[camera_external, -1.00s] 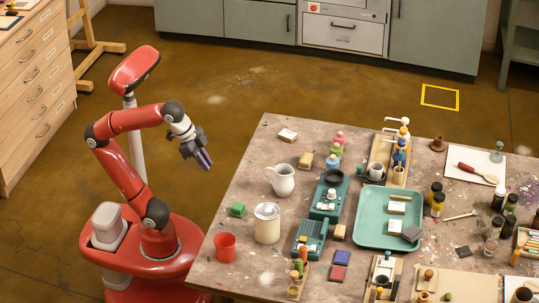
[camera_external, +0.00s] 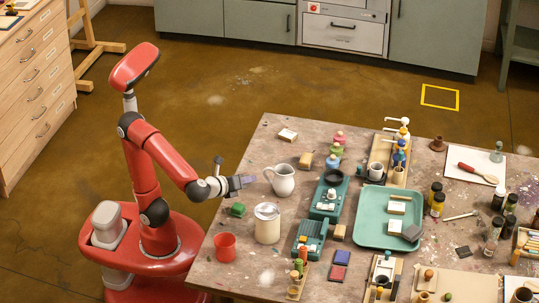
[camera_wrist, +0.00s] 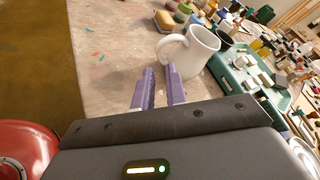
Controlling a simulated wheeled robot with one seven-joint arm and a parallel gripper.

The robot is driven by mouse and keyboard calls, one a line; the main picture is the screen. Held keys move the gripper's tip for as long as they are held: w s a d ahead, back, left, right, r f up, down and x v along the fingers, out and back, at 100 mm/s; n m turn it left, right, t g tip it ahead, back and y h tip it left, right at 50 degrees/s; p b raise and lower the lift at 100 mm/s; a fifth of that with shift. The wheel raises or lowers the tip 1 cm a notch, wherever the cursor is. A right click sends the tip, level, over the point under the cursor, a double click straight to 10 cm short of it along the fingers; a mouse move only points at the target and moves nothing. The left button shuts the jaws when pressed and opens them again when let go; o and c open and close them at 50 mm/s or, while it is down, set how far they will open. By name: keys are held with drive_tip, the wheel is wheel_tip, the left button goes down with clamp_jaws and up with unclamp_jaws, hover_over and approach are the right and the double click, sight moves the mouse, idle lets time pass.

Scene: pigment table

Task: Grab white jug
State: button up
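The white jug (camera_external: 282,180) stands upright on the table's left part, its handle toward the left. In the wrist view the jug (camera_wrist: 198,52) is ahead and right of my fingers, its handle loop facing them. My gripper (camera_external: 250,181) reaches in over the table edge from the left, level and just short of the handle. In the wrist view my gripper (camera_wrist: 160,70) shows two purple fingers with a gap between them and nothing in it. The fingers look apart from the jug.
A green scale (camera_external: 328,195) is right of the jug.

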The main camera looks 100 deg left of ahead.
sight(265, 177)
drive_tip(key=x, duration=0.7)
drive_tip(key=shift+w+a+f, duration=0.1)
drive_tip(key=shift+w+f, duration=0.1)
drive_tip(key=shift+f, duration=0.25)
clamp_jaws()
drive_tip(key=shift+r, duration=0.1)
